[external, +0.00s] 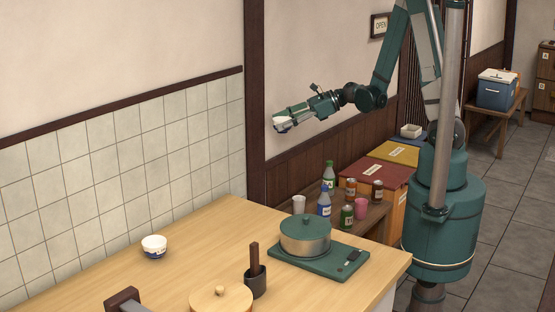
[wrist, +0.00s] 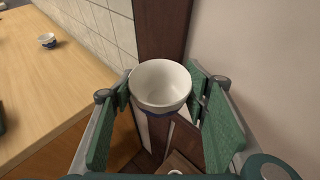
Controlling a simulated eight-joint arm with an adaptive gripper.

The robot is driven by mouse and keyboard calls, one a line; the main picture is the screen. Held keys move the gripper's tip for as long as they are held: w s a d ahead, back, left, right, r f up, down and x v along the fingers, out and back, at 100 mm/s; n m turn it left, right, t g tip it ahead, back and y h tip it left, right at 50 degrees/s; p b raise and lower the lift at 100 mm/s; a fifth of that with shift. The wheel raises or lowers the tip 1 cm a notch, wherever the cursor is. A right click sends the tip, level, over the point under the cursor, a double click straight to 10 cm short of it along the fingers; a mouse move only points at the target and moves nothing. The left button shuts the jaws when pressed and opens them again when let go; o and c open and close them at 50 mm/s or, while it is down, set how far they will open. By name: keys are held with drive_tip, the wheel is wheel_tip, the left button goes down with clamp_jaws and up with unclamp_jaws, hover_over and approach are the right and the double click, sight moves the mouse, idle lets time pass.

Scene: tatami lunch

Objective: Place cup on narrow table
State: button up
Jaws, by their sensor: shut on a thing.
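A white cup with a blue lower part (wrist: 160,84) sits between the green finger pads of my gripper (wrist: 160,92) in the wrist view. My gripper is shut on it and holds it up in the air, roughly upright in that view. In the external view my gripper (external: 287,122) is near the wall, with the white cup (external: 281,124) at its tip. A low, narrow brown table (external: 374,219) stands behind the wooden counter, below and right of my gripper, partly hidden by the counter and pot.
The narrow table bears several bottles and cans, a white cup (external: 299,204) and a pink cup (external: 361,206). The wooden counter (external: 205,240) bears a white-and-blue bowl (external: 154,246), a green-lidded pot (external: 305,236) and a dark utensil holder (external: 256,281). A wooden post (external: 255,100) stands left of my gripper.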

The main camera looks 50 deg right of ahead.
drive_tip(key=s+a+f+n+g+y+b, duration=0.1)
drive_tip(key=a+f+n+g+b, duration=0.15)
drive_tip(key=a, duration=0.95)
drive_tip(key=s+a+f+n+g+y+b, duration=0.1)
drive_tip(key=a+n+g+y+b, duration=0.15)
drive_tip(key=a, duration=1.05)
drive_tip(key=s+a+f+n+g+y+b, duration=0.1)
drive_tip(key=s+a+n+g, duration=0.15)
drive_tip(key=a, duration=0.95)
drive_tip(key=s+a+f+n+g+b, duration=0.1)
drive_tip(key=s+a+n+g+b, duration=0.1)
drive_tip(key=s+a, duration=0.5)
drive_tip(key=s+a+f+n+g+b, duration=0.2)
drive_tip(key=s+a, duration=0.5)
drive_tip(key=a, duration=0.7)
drive_tip(key=s+a+f+n+g+h+b, duration=0.1)
drive_tip(key=s+a+n+g+b, duration=0.1)
drive_tip(key=s+a, duration=0.5)
drive_tip(key=a+g, duration=0.1)
drive_tip(key=a, duration=0.2)
drive_tip(key=shift+s+a+f, duration=0.2)
drive_tip(key=shift+a+f, duration=0.05)
drive_tip(key=shift+a, duration=0.05)
drive_tip(key=shift+g, duration=0.25)
drive_tip(key=shift+f+b, duration=0.6)
drive_tip(key=shift+f, duration=1.9)
drive_tip(key=shift+f+b, duration=0.7)
drive_tip(key=shift+f, duration=1.6)
